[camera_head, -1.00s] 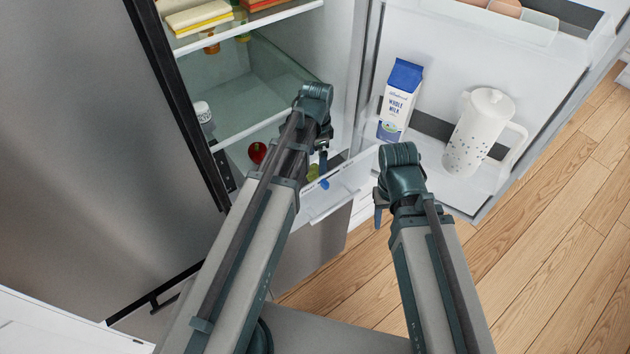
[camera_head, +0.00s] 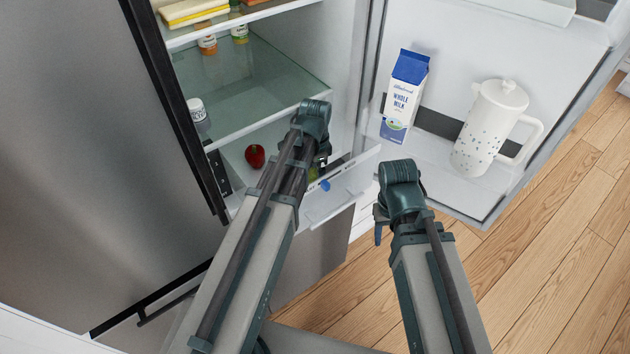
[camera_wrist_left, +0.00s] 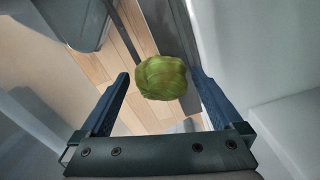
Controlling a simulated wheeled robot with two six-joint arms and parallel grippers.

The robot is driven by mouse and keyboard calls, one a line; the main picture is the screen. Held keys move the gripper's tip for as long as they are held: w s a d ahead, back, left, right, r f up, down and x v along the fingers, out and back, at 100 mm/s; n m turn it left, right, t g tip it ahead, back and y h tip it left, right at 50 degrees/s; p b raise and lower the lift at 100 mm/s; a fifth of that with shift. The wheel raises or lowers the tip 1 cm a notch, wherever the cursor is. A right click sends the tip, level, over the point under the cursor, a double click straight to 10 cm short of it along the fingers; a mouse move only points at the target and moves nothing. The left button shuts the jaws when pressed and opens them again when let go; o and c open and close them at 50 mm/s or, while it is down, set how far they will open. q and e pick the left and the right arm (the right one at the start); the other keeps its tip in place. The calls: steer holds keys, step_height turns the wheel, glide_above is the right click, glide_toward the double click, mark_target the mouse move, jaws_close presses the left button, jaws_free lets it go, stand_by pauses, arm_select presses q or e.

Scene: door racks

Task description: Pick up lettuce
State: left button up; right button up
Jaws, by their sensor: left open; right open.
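The lettuce (camera_wrist_left: 162,78) is a round green head. In the left wrist view it lies between the fingertips of my left gripper (camera_wrist_left: 160,74), which is open. I cannot tell whether the fingers touch it. In the head view only a small green part of the lettuce (camera_head: 312,174) shows at the lower drawer, mostly hidden by my left arm. My right gripper (camera_head: 381,222) is open and empty in front of the open fridge door, below the milk carton.
A red fruit or vegetable (camera_head: 255,156) lies left of my left arm. The door shelf holds a milk carton (camera_head: 404,95) and a white jug (camera_head: 489,128). A glass shelf (camera_head: 250,90) is above the drawer. The clear drawer front (camera_head: 345,190) is close to my left gripper.

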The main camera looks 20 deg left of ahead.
mark_target(315, 173)
arm_select(q)
steer(key=c, duration=1.2)
steer(key=shift+r, duration=0.15)
steer(key=shift+c, duration=0.2)
step_height(315, 173, up, 10)
steer(key=p, duration=1)
